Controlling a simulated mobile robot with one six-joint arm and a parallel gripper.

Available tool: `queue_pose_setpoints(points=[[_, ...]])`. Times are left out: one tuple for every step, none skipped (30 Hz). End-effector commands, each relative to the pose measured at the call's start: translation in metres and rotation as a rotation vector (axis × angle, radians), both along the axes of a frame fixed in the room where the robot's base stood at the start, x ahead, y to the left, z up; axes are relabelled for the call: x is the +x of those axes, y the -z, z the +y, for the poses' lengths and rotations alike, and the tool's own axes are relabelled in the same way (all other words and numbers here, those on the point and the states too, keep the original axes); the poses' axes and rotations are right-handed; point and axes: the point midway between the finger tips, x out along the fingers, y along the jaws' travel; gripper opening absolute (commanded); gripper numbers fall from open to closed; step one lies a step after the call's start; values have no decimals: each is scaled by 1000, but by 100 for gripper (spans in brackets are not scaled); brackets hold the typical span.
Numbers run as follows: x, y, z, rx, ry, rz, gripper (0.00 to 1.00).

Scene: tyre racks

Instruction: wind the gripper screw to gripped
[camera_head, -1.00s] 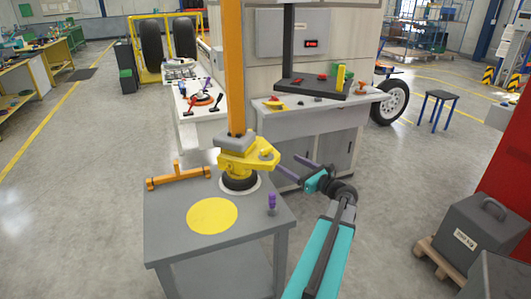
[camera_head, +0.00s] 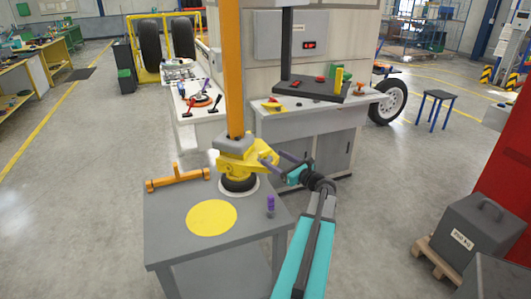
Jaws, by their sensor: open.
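A yellow clamp-like device (camera_head: 258,157) sits on a black round base (camera_head: 239,182) at the foot of an orange column (camera_head: 233,70), on the small grey table (camera_head: 165,225). A yellow lug juts from its right side. The gripper screw is too small to make out clearly there.
An orange T-shaped handle (camera_head: 178,177) lies at the table's back left. A yellow disc (camera_head: 211,217) marks the front, and a purple-topped peg (camera_head: 270,205) stands at the right. A grey bench (camera_head: 300,120) stands behind. Open floor lies left.

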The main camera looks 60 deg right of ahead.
Motion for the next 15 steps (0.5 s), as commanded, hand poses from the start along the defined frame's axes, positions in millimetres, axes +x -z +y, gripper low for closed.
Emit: queue_pose_setpoints(points=[[9,-1,-3,0,-3,0,70],[13,-1,-4,0,-3,0,70],[18,-1,-6,0,-2,0,70],[23,-2,-7,0,-2,0,70],[27,-2,-8,1,-2,0,70],[32,-2,-9,1,-3,-1,70],[36,-2,-10,1,-2,-1,70],[39,-2,-11,1,-2,-1,70],[44,-2,-13,1,-1,-1,70],[47,-2,-13,1,-1,-1,70],[50,-2,-14,1,-2,-1,70],[53,-1,-15,0,-2,-1,70],[55,-1,-15,0,-1,-1,70],[56,-1,-16,0,-1,-1,70],[58,-1,-16,0,-1,0,70]])
